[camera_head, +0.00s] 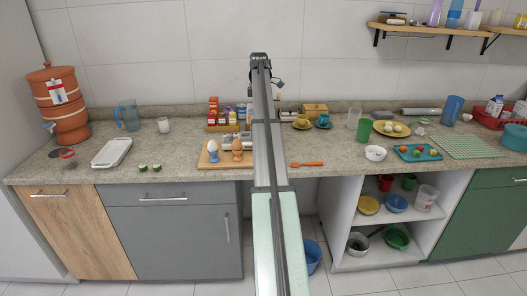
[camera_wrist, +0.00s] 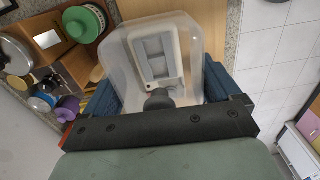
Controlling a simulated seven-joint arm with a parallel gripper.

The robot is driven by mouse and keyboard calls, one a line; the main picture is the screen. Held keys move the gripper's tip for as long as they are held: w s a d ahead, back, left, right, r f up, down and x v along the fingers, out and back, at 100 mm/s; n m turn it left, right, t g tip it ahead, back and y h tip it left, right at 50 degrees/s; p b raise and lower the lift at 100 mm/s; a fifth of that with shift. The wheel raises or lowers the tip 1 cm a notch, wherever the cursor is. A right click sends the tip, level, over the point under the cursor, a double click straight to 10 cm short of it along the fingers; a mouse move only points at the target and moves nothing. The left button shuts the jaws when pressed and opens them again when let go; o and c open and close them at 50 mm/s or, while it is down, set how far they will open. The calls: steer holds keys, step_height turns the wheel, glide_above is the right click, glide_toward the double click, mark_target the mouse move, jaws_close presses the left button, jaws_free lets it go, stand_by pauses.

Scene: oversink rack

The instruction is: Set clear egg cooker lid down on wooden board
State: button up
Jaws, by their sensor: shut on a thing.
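In the wrist view, my gripper (camera_wrist: 160,92) is shut on the clear egg cooker lid (camera_wrist: 192,60), with one dark blue finger at each side. The lid is a see-through tub shape with a dark round knob (camera_wrist: 158,100). A white and grey device shows through it. The wooden board (camera_wrist: 150,8) shows at the top edge of this view. In the head view, the board (camera_head: 212,163) lies at the counter's front and bears two egg cups (camera_head: 237,154). My arm covers its right end. The lid and gripper cannot be made out there.
A spice rack (camera_head: 213,127) with bottles stands behind the board. An orange utensil (camera_head: 307,164) lies to the right of my arm. A white tray (camera_head: 112,152) and green cut pieces (camera_head: 156,168) lie to the left, with clear counter between them and the board.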

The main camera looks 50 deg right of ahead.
steer(key=s+a+f, duration=0.3)
steer(key=s+a, duration=0.2)
steer(key=s, duration=0.4)
steer(key=shift+w+f, duration=0.15)
steer(key=shift+f, duration=2.45)
steer(key=shift+w+f, duration=0.1)
steer(key=shift+f, duration=2.5)
steer(key=o, duration=0.6)
steer(key=shift+f, duration=0.15)
steer(key=shift+o, duration=0.9)
step_height(320, 180, up, 12)
steer(key=shift+r, duration=0.2)
